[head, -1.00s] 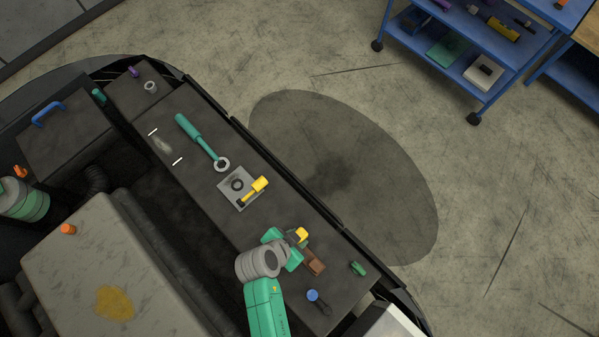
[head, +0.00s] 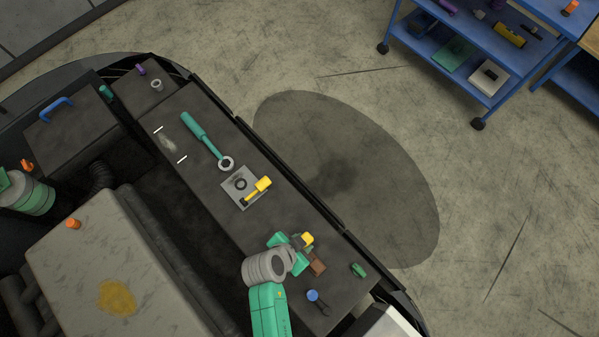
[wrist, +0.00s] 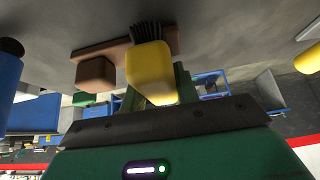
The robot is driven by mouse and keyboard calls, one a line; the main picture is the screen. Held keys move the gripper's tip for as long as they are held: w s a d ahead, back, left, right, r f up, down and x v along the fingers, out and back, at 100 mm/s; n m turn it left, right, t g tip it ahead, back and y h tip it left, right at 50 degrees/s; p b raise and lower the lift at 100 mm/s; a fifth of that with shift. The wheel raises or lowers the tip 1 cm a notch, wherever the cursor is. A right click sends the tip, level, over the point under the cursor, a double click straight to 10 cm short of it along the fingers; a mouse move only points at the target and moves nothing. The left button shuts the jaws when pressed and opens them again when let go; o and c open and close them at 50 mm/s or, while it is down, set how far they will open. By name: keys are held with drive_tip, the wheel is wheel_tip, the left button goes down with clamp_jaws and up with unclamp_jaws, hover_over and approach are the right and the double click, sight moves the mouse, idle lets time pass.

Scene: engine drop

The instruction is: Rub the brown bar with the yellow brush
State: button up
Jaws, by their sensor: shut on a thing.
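The yellow brush (head: 307,239) sticks out of my gripper (head: 291,254), which is shut on it above the dark bench top. In the wrist view the brush's yellow block (wrist: 150,72) is near the middle, with its black bristles (wrist: 147,33) pointing to the top of the picture. The brown bar (head: 317,263) lies on the bench right beside my gripper, partly hidden by it. In the wrist view the brown bar (wrist: 95,73) is just behind the brush, and the bristles overlap it. I cannot tell whether they touch it.
A yellow-headed hammer (head: 257,190) rests on a grey plate (head: 235,203). A green ring-ended tool (head: 206,138) lies farther up the bench. A green piece (head: 359,270) and a blue-topped tool (head: 313,296) lie near the bar. The bench between plate and gripper is clear.

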drive_tip(key=shift+s+d+f, duration=0.1)
drive_tip(key=shift+s+d, duration=0.3)
drive_tip(key=shift+s, duration=0.05)
wheel_tip(320, 180, up, 7)
drive_tip(key=p, duration=0.7)
